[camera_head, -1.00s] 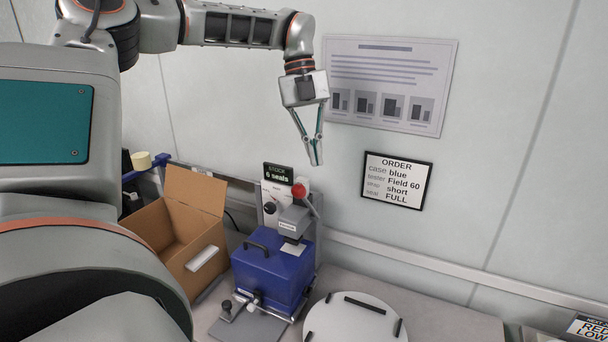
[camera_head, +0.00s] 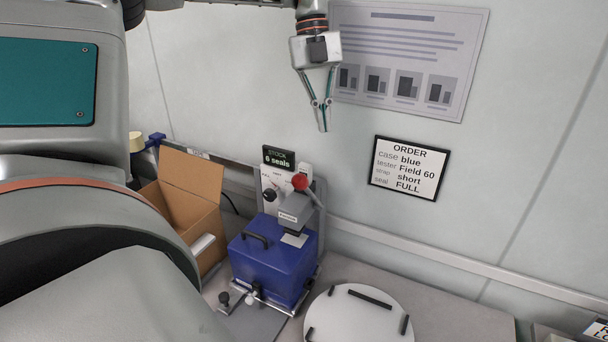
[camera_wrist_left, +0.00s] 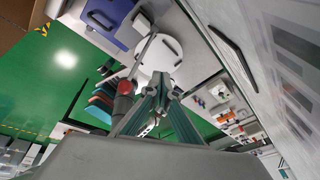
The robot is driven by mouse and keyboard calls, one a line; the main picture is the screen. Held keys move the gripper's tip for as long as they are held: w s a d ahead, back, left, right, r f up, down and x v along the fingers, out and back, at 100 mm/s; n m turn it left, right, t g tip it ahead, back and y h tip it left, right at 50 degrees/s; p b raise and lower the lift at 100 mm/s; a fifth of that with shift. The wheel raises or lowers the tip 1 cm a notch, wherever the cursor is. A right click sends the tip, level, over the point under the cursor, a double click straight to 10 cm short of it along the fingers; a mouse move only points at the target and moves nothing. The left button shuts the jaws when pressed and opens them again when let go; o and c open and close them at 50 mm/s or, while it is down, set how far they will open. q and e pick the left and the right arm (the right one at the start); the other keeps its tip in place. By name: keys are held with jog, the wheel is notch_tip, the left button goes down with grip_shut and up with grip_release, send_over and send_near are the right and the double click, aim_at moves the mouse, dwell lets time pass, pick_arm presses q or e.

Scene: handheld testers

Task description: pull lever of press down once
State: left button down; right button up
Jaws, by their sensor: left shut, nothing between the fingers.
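The press (camera_head: 294,212) stands at the back of the bench against the wall. Its lever is up, with a red knob (camera_head: 300,181) at the top end. The blue case (camera_head: 275,262) sits under the press head. My left gripper (camera_head: 323,129) is shut and empty, above and slightly right of the red knob in the head view, apart from it. In the left wrist view the red knob (camera_wrist_left: 125,88) and its grey rod show left of the shut fingers (camera_wrist_left: 164,80). The right gripper is not in view.
An open cardboard box (camera_head: 190,205) stands left of the press. A white round plate (camera_head: 357,316) with black bars lies at its right front. A STOCK display (camera_head: 278,158) reads 6 seals. An ORDER sign (camera_head: 408,168) and a poster (camera_head: 408,60) hang on the wall.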

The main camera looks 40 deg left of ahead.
pick_arm(q)
jog(key=shift+f, duration=0.15)
jog(key=s+f+b, duration=0.1)
jog(key=s, duration=0.1)
jog(key=s+d+f, duration=0.1)
jog(key=s+f, duration=0.1)
jog(key=s+d+f+b, duration=0.1)
jog(key=s+f, duration=0.1)
jog(key=shift+s+f+b, duration=0.1)
jog(key=shift+s+b, duration=0.05)
jog(key=shift+b, duration=0.15)
jog(key=shift+s, duration=0.1)
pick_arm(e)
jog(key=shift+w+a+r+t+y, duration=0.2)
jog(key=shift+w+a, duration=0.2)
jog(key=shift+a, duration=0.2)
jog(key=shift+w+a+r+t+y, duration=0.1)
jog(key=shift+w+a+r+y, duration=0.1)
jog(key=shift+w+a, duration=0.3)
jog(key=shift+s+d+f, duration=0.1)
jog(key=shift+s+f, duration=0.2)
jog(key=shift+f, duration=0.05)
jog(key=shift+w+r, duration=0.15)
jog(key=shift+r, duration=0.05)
pick_arm(q)
jog(key=shift+s+d+f+b, duration=0.15)
jog(key=shift+s+f+b, duration=0.15)
jog(key=shift+b, duration=0.15)
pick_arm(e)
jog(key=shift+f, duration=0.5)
